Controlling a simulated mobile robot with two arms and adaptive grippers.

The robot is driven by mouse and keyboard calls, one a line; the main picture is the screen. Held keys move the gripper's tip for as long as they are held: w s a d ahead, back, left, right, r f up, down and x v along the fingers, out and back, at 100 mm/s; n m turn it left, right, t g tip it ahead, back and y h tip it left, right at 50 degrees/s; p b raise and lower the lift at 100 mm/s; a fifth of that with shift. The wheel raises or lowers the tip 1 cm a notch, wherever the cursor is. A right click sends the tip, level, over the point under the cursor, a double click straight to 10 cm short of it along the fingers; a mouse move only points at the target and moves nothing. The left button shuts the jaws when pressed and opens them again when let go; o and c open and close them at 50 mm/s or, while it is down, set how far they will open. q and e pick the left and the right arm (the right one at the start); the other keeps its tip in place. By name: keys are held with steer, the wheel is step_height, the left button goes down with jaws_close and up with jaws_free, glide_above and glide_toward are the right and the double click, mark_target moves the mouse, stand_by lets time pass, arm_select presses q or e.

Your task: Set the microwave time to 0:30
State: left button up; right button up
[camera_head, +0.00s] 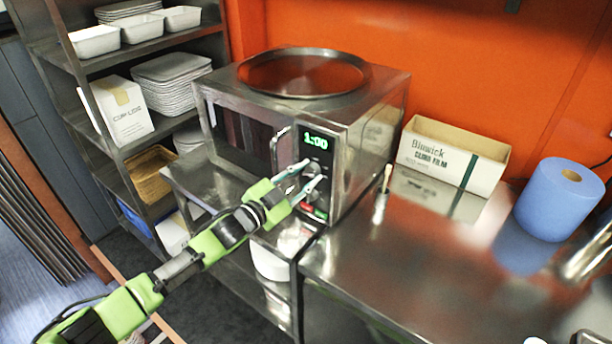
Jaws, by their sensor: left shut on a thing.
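The steel microwave (362,140) stands on a steel shelf unit. Its green display (316,141) reads 1:00. My left arm comes in from the lower left, and my left gripper (306,178) is at the control panel below the display. Its two fingers are shut on a dial (314,167) on the panel, which they largely hide. The door handle (275,150) is just left of the gripper, and the door looks closed. Small red and green marked buttons (315,211) show below the gripper. My right gripper is not in view.
A round steel tray (303,74) lies on top of the microwave. A steel counter (420,262) to the right holds a cardboard box (440,157) and a blue roll (560,200). Shelves with white plates (172,82) and containers stand at the left.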

arm_select(q)
steer(key=shift+f+n+b, duration=0.1)
steer(key=shift+n+b, duration=0.75)
steer(key=shift+n, duration=2.75)
steer(key=o, duration=1.1)
steer(key=v, duration=1.2)
steer(key=shift+f, duration=0.4)
